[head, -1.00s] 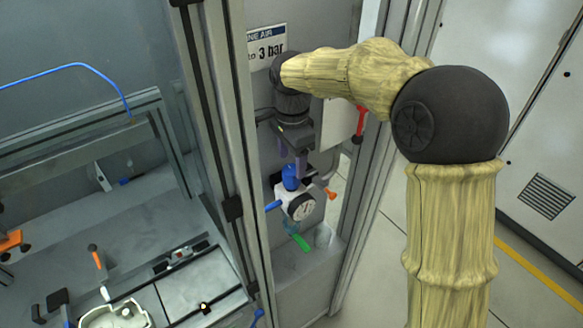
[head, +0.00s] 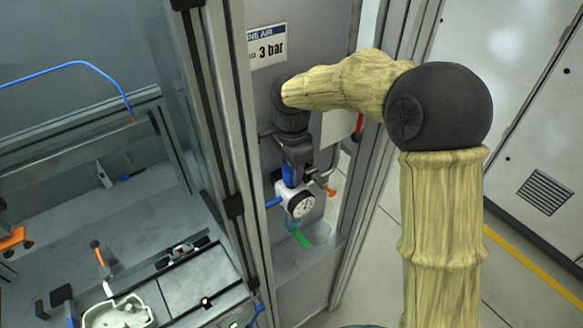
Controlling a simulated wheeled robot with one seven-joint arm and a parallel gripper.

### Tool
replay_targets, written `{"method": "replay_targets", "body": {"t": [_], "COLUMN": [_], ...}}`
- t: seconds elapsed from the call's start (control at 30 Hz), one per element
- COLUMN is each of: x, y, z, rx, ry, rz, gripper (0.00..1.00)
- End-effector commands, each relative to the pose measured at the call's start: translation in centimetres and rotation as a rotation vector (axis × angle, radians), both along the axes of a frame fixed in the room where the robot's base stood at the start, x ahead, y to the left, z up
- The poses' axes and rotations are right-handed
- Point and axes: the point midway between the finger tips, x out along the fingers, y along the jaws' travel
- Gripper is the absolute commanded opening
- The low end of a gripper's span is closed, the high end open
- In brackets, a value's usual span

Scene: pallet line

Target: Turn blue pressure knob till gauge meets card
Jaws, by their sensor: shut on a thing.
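The blue pressure knob (head: 289,174) sits on top of the regulator on the grey panel. My gripper (head: 294,168) points down over the knob and is shut on it, with part of the knob showing between the fingers. The white round gauge (head: 303,203) faces outward just below the knob; its needle is too small to read.
A blue hose fitting (head: 273,203) is left of the regulator and an orange fitting (head: 330,192) right of it. A green part (head: 301,239) hangs below. A metal frame post (head: 232,200) stands close to the left.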

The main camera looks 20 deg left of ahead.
Motion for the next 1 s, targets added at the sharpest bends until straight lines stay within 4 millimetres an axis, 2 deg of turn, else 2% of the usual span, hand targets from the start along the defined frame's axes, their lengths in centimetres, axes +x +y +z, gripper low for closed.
{"method": "replay_targets", "body": {"t": [0.37, 1.0], "x": [0.10, 0.13], "y": [-0.01, 0.01], "z": [0.08, 0.18], "rx": [0.001, 0.001], "ry": [-0.002, -0.003], "rz": [0.099, 0.570], "gripper": [0.16, 0.16]}}
